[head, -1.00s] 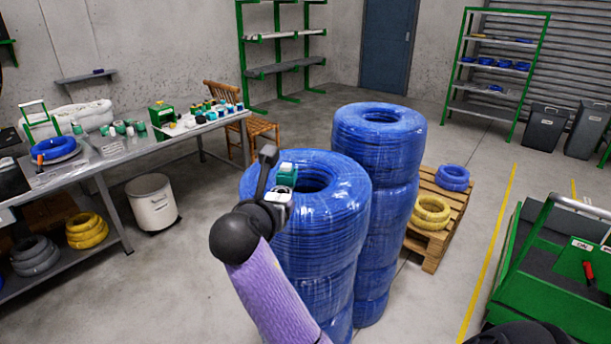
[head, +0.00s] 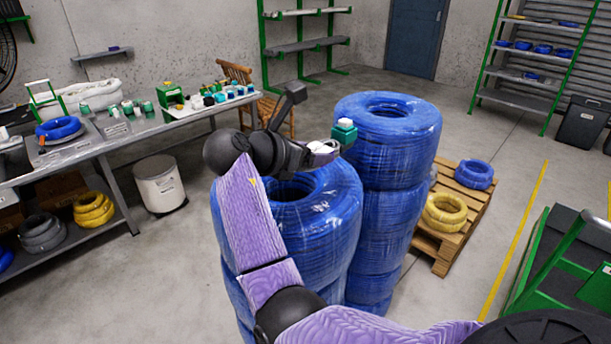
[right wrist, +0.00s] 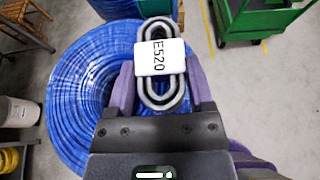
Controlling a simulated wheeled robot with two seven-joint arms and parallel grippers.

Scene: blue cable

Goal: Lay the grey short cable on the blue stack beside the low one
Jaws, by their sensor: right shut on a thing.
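My right gripper (head: 322,147) is shut on the grey short cable (right wrist: 152,92), a small oblong coil with a white E520 label. In the right wrist view the purple fingers (right wrist: 160,90) grip its sides. The gripper hangs over the low blue stack (head: 330,205), near its far right rim. The taller blue stack (head: 392,165) stands right behind it, close to the gripper's tip. A green block with a white top (head: 343,133) shows at the tip; I cannot tell what it is. The cable is mostly hidden in the head view. My left gripper is not in view.
A pallet (head: 450,240) with a yellow coil (head: 445,213) and a blue coil (head: 474,174) stands right of the stacks. A workbench (head: 130,135) and white bin (head: 160,184) are at left. A green cart (head: 560,265) is at right.

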